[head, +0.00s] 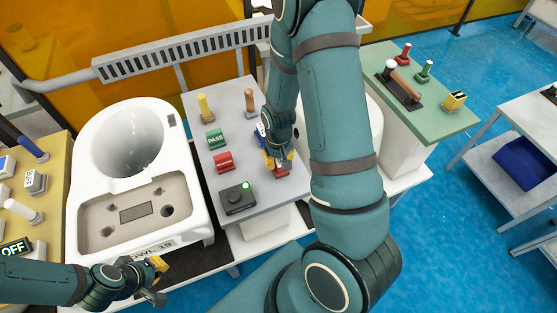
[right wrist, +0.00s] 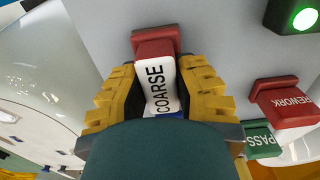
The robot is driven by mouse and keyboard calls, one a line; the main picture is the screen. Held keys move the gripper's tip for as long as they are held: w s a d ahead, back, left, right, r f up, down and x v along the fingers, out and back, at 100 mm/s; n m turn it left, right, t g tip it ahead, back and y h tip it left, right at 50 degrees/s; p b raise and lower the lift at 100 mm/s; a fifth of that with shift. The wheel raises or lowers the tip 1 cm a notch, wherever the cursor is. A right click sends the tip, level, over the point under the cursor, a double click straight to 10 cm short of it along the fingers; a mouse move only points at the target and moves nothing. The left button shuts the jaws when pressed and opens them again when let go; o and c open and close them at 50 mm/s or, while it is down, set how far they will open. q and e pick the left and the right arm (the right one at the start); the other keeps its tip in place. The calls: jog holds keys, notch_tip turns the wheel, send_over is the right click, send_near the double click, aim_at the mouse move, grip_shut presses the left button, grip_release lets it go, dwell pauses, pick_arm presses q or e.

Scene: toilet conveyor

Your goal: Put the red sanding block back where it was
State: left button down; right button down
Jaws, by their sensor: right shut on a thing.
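The red sanding block (head: 281,172), with a white face lettered COARSE, is held in my right gripper (head: 278,160) over the right front part of the grey table. In the right wrist view the block (right wrist: 155,48) sits between the yellow-padded fingers of the right gripper (right wrist: 157,90), which are shut on its sides. Its near end is hidden by my gripper. I cannot tell whether the block touches the table. My left gripper (head: 157,280) is empty with its fingers apart, in front of the white toilet bowl.
The grey table (head: 205,183) also carries a green PASS stamp (head: 215,139), a red REWORK stamp (head: 223,162), a dark box with a green light (head: 238,198), and a yellow-topped tool (head: 206,107). The white toilet (head: 95,190) stands left. A green table (head: 440,118) stands right.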

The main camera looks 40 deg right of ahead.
jog(key=shift+f, duration=0.15)
jog(key=c, duration=0.9)
grip_release()
jog(key=shift+o, duration=0.2)
jog(key=shift+r, duration=0.3)
notch_tip(320, 180, up, 12)
jog(key=p, duration=0.2)
jog(key=shift+s+f, duration=0.15)
